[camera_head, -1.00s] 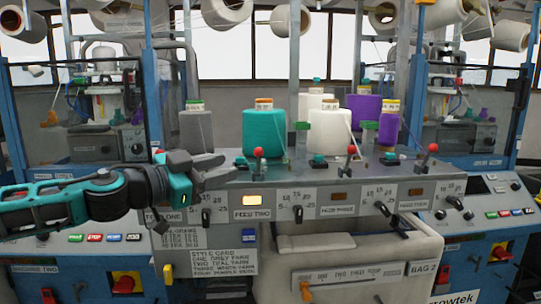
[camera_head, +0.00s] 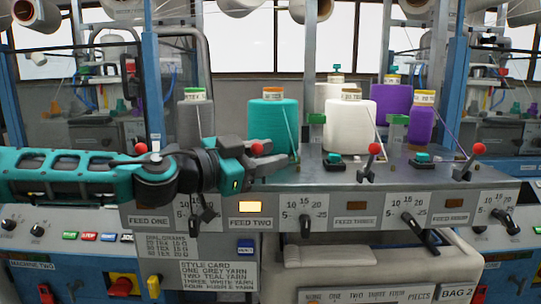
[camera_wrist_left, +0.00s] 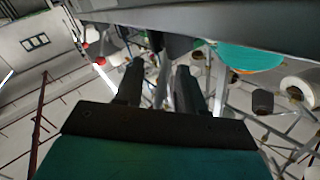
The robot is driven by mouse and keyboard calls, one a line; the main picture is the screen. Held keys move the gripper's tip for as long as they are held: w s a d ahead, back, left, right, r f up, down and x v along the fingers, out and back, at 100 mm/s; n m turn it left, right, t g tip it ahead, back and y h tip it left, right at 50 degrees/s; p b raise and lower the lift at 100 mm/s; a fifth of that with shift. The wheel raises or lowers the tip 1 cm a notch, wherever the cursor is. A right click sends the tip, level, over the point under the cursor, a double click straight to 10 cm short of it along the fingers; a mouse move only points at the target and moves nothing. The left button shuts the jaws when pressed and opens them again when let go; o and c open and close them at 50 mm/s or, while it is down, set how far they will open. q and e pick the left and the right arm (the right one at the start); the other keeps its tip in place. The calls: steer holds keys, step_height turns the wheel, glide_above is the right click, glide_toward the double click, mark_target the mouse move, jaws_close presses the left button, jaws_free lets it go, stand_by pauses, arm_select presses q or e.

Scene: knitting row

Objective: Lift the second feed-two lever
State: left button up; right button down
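The second feed-two lever shows as a red ball knob (camera_head: 257,148) on the grey deck in the head view, above the FEED TWO label (camera_head: 250,222). Its stem is hidden by my left gripper (camera_head: 262,157), which comes in from the left and overlaps the lever. In the left wrist view my left gripper's two dark fingers (camera_wrist_left: 159,92) stand apart. A thin pale shape shows between them; I cannot tell whether it is the lever. Whether the fingers touch the lever is unclear. My right gripper is in neither view.
A teal cone (camera_head: 271,127) and a grey cone (camera_head: 194,118) stand just behind the gripper. A red-knobbed lever at feed three (camera_head: 372,160) and another at feed four (camera_head: 470,160) stand to the right. The amber feed-two lamp (camera_head: 250,207) is lit.

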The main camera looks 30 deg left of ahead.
arm_select(q)
steer(key=shift+s, duration=0.1)
jaws_close()
stand_by(0.6)
